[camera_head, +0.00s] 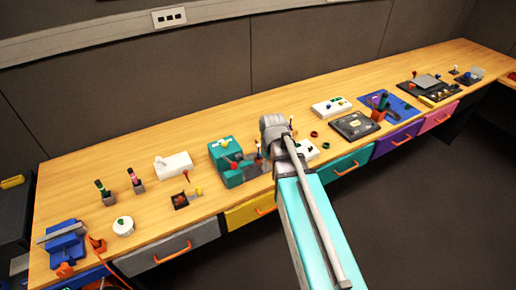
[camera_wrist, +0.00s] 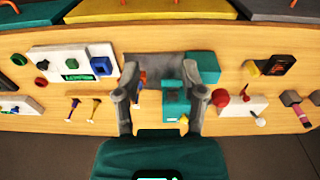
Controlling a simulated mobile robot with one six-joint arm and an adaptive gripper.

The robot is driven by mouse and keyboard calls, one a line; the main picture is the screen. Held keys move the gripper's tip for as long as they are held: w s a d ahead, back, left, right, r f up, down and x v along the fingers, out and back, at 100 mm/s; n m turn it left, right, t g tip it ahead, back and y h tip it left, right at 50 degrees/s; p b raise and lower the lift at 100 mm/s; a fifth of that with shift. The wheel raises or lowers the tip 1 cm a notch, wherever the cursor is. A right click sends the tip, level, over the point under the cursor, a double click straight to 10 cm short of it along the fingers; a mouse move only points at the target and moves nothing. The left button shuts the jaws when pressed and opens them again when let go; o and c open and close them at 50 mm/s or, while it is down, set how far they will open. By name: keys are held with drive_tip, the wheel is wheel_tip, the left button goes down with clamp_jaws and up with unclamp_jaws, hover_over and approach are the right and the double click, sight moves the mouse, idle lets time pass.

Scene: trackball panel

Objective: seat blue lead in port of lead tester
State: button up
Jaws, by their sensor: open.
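My gripper (camera_wrist: 163,85) is open, its two grey fingers spread over the bench in the wrist view. In the head view my gripper (camera_head: 270,130) is above the bench beside a teal device (camera_head: 226,152). The teal device (camera_wrist: 173,100) also shows between and beside the fingers in the wrist view. A small blue and orange piece (camera_wrist: 140,96), possibly the blue lead, is near the left finger; I cannot tell if they touch. A white panel (camera_wrist: 45,64) with a blue square part (camera_wrist: 101,66) and a green display lies left of the gripper. I cannot tell which device is the lead tester.
Two slim upright pieces with yellow parts (camera_wrist: 96,108) stand left of the gripper. A white block (camera_head: 174,164), a blue vise (camera_head: 66,242) and a dark flat device (camera_head: 355,125) sit along the bench. Bare wood (camera_head: 110,165) is free at the back left.

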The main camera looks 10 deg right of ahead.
sight(259, 145)
drive_tip(key=w+r+n+p, duration=0.1)
drive_tip(key=w+r+n, duration=0.1)
drive_tip(key=w+n, duration=1.1)
drive_tip(key=shift+w+g, duration=0.3)
drive_tip(key=shift+w, duration=3.45)
drive_tip(key=shift+f, duration=0.1)
wheel_tip(259, 145, down, 8)
drive_tip(key=b, duration=0.8)
drive_tip(key=shift+f+b, duration=0.25)
drive_tip(key=shift+b, duration=0.1)
drive_tip(key=shift+f, duration=0.1)
drive_tip(key=shift+f+b, duration=2.5)
drive_tip(key=shift+b, duration=0.1)
clamp_jaws()
